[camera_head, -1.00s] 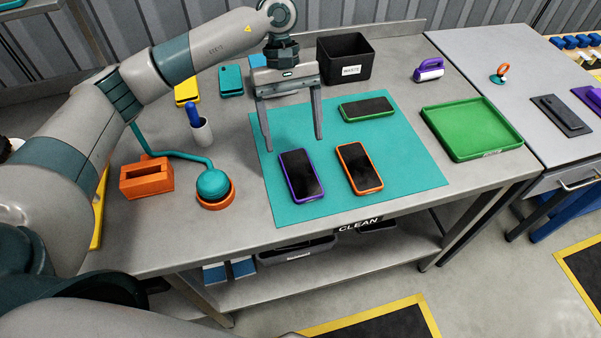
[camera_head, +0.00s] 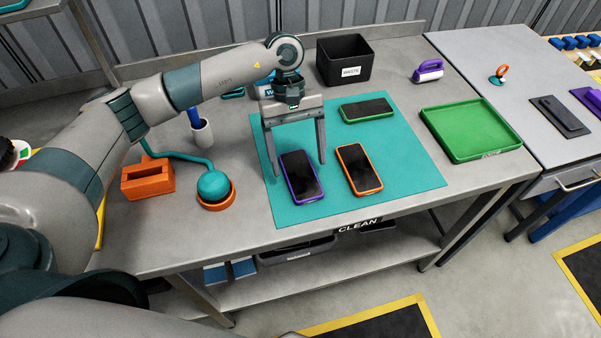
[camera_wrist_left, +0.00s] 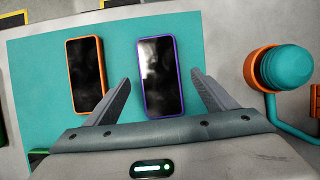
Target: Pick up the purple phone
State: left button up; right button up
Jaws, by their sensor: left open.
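The purple phone (camera_head: 301,176) has a dark screen and lies flat on the teal mat (camera_head: 405,188). My left gripper (camera_head: 299,170) is open above it, with one finger on each side of the phone in the head view. In the left wrist view the purple phone (camera_wrist_left: 160,76) lies between the two spread fingertips of the left gripper (camera_wrist_left: 160,80), and nothing is held. An orange phone (camera_head: 359,169) lies to its right on the mat. A green phone (camera_head: 367,110) lies farther back. My right gripper is not in view.
A green tray (camera_head: 470,130) stands right of the mat and a black waste bin (camera_head: 345,60) stands behind it. A teal knob (camera_head: 213,185) in an orange ring and an orange block (camera_head: 147,179) stand to the left. The mat's front part is clear.

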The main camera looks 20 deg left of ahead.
aim_at(301, 176)
pick_arm(q)
jog(key=shift+x, duration=1.25)
jog(key=shift+c, duration=0.7)
jog(key=shift+w, duration=0.1)
jog(key=c, duration=0.9)
